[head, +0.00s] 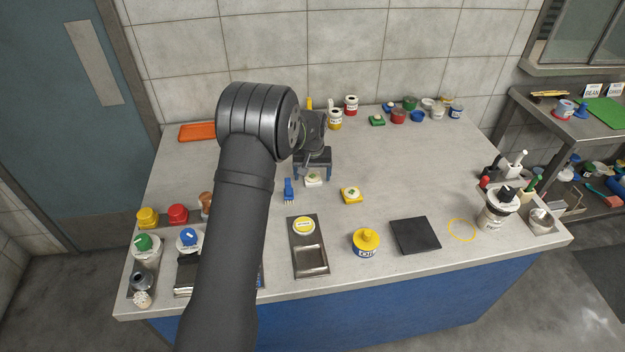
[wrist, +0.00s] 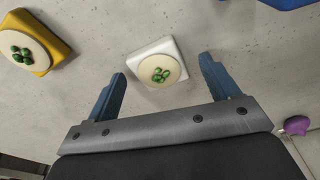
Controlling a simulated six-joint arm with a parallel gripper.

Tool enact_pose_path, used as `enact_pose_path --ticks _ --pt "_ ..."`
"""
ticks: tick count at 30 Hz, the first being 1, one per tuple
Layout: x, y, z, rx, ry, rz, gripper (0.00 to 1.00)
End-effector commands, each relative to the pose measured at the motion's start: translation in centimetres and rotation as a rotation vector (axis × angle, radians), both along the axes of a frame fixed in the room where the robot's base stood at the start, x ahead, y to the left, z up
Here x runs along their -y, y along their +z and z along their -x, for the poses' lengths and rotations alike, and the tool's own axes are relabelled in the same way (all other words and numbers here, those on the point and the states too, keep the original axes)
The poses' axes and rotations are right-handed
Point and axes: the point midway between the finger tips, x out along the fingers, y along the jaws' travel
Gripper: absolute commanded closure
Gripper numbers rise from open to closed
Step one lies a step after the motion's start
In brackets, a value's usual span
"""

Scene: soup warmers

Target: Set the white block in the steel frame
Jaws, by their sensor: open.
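The white block (head: 313,181), topped with a pale disc and green bits, lies on the counter. In the wrist view the white block (wrist: 178,48) is ahead of and between my finger tips. My gripper (head: 312,175) has its blue fingers spread, with nothing held; they also show in the wrist view (wrist: 163,66). A steel frame (head: 324,272) lies near the counter's front edge. Its far part holds a round yellow-rimmed piece (head: 303,226); its near recess is empty. My arm hides part of another frame (head: 184,282) to the left.
Jars line the back; the counter's right middle is clear.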

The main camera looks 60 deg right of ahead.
Motion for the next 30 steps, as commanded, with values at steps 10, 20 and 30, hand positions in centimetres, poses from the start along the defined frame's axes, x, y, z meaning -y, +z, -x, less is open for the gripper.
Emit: enact_pose_path --ticks 10,20,30 --pt "0.0 0.0 0.0 -0.001 0.000 -0.001 0.71" --pt "0.0 0.1 0.0 0.000 0.000 0.000 0.75" --pt "0.1 3.2 0.0 0.000 0.000 0.001 0.75"
